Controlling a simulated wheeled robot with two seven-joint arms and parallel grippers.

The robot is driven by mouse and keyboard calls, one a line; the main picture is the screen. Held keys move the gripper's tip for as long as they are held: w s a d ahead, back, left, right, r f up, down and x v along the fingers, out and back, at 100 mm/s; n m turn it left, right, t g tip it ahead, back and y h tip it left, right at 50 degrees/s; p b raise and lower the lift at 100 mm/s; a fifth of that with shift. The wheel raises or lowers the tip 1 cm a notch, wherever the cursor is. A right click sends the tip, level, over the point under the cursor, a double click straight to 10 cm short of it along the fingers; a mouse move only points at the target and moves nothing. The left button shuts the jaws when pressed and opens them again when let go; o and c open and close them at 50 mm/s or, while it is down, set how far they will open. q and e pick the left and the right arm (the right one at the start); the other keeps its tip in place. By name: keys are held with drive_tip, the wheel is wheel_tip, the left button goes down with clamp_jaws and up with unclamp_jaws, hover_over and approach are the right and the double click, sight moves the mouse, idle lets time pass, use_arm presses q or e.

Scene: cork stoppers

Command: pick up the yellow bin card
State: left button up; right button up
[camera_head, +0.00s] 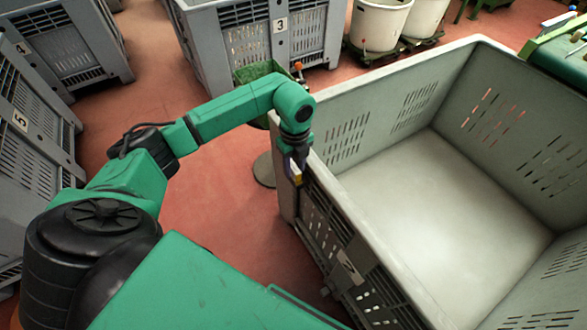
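A small yellow bin card (296,173) shows as a narrow strip at the upper left corner of the large grey bin (369,153), on its outer side just below the rim. My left gripper (298,160) points down at this corner, right at the card. The gripper and wrist cover part of the card. The fingers are small and dark here, so I cannot tell whether they are open or shut, or whether they touch the card. My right gripper is not in view.
The large bin is empty inside, with slotted walls. More grey bins stand at the left (35,125) and at the back, one marked 3 (240,45). White tubs (380,22) stand behind the large bin. A green container (258,72) on a stand is behind my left forearm. Red floor (222,205) is clear between.

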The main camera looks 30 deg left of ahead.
use_arm(q)
drive_tip(key=shift+f, duration=0.7)
clamp_jaws()
drive_tip(key=shift+r, duration=0.15)
